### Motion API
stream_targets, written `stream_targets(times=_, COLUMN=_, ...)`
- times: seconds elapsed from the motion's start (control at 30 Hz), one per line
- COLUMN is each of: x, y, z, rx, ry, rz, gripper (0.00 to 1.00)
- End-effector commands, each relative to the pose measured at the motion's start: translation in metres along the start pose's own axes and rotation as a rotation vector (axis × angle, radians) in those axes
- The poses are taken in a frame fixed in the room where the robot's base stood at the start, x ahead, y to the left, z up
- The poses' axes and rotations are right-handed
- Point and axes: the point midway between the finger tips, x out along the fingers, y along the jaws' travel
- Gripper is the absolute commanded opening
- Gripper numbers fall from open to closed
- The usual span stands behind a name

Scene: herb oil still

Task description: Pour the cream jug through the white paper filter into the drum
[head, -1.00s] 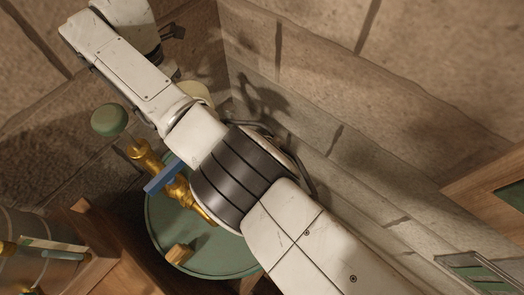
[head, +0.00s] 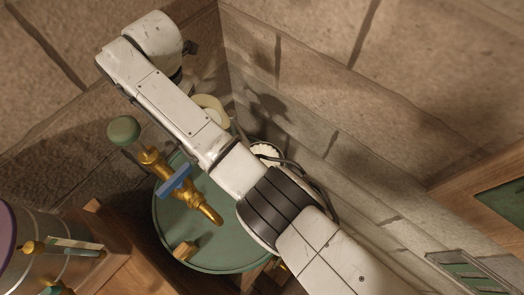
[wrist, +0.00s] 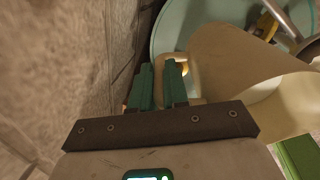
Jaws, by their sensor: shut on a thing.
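The cream jug (wrist: 222,58) fills much of the right of the wrist view. My gripper (wrist: 161,75) is shut on its handle side, with green fingers around the handle. In the head view part of the jug's rim (head: 212,103) shows beyond my forearm, and my gripper is hidden there. A white fluted rim, which looks like the paper filter (head: 265,150), shows beside my arm, mostly covered by it. How far the jug is tilted I cannot tell.
Stone walls close in behind and right. A metal vessel (head: 30,265) stands at the lower left.

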Motion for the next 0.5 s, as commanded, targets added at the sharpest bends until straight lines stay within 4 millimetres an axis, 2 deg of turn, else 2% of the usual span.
stream_targets(times=0.03, x=-0.007, y=-0.002, z=0.0, rx=0.001, ry=-0.005, rz=0.027, gripper=0.0)
stream_targets(times=0.5, x=-0.029, y=-0.024, z=-0.004, rx=0.003, ry=-0.053, rz=0.259, gripper=0.0)
